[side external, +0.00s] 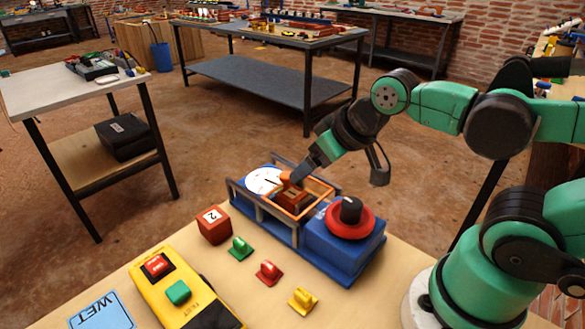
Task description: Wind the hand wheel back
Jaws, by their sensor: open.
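The hand wheel (345,222) is a red disc with a black knob on top. It sits on the blue box end of the test rig (340,250) on the near table. My gripper (340,177) is open, with its fingers wide apart, above and behind the rig. One finger reaches down close to an orange-brown block (293,194) inside the rig's frame; I cannot tell whether it touches. The other finger hangs behind the wheel, apart from it. A white dial (263,181) with a dark needle is at the rig's left end.
A red cube marked 2 (213,225) stands left of the rig. Green (239,247), red (268,272) and yellow (303,300) pieces lie in front. Bare tabletop lies between.

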